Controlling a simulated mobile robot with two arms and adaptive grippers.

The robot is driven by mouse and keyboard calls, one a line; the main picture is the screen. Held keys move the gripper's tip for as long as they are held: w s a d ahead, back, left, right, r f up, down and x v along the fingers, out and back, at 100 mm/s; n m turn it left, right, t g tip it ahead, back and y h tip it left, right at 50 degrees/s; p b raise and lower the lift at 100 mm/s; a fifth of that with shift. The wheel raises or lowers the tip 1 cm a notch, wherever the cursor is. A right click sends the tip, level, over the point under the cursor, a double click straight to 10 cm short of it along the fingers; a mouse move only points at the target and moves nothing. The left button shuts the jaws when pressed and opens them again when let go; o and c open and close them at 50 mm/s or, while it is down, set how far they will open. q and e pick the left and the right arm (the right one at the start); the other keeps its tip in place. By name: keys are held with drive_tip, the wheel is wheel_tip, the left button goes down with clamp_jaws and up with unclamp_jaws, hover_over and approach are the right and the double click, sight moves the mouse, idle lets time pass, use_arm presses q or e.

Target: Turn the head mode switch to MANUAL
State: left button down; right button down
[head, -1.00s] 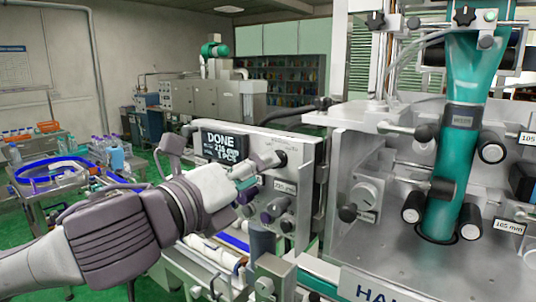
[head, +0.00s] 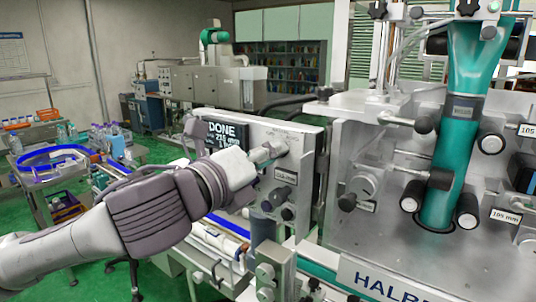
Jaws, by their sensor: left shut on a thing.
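A grey control panel (head: 308,160) stands left of the machine, with a display (head: 227,135) that reads DONE and a length in mm. At the panel's upper right is a dark knob (head: 282,146) under small print that I cannot read. My left gripper (head: 267,153) is at this knob, its fingers shut on it; they hide part of it, so its setting cannot be read. I cannot tell for sure that this knob is the head mode switch. My right gripper is not in view.
Lower panel knobs (head: 278,196) sit below a mm label (head: 286,177). To the right is the metal machine with a teal sleeve (head: 447,165), black rollers (head: 467,211) and another knob (head: 363,184).

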use_arm(q)
drive_tip(key=shift+n, duration=0.4)
drive_tip(key=n, duration=0.3)
drive_tip(key=shift+n, duration=0.3)
drive_tip(key=shift+n+p, duration=0.4)
drive_tip(key=shift+n, duration=1.8)
drive_tip(key=c, duration=0.9)
unclamp_jaws()
drive_tip(key=shift+c, duration=0.2)
